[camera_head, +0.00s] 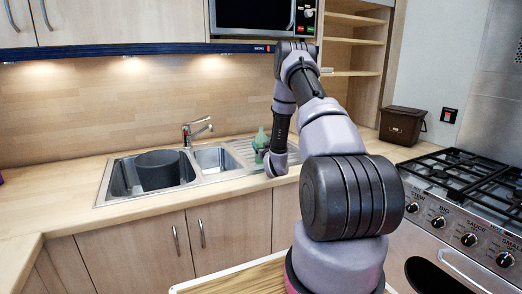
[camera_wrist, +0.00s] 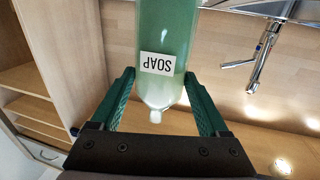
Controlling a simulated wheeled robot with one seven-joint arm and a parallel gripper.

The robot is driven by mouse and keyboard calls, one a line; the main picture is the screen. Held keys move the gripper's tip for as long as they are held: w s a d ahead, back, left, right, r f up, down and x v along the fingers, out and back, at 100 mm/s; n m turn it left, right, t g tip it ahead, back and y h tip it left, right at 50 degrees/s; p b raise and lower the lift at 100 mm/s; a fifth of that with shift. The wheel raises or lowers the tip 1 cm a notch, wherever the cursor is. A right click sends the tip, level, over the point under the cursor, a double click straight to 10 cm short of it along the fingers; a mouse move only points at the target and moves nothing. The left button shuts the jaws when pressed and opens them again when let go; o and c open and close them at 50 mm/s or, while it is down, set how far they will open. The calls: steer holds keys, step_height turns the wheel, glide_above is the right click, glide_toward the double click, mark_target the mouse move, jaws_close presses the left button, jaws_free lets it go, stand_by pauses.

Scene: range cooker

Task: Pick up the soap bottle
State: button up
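The soap bottle (camera_head: 261,138) is pale green and stands on the sink's drainboard, partly hidden by my arm in the head view. In the wrist view the bottle (camera_wrist: 165,30) appears upside down, with a white SOAP label and its narrow nozzle end toward my palm. My gripper (camera_wrist: 158,78) is open, its two green fingers on either side of the bottle's upper part. The fingertips look close to its sides; I cannot tell whether they touch. My gripper is mostly hidden in the head view.
The sink (camera_head: 118,180) holds a dark grey pot (camera_head: 158,170), left of the bottle. The tap (camera_head: 196,132) rises behind the sink and also shows in the wrist view (camera_wrist: 262,55). A brown bin (camera_head: 402,125) and the gas hob (camera_head: 470,175) are right.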

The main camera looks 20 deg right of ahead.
steer(key=c, duration=0.9)
step_height(320, 180, up, 10)
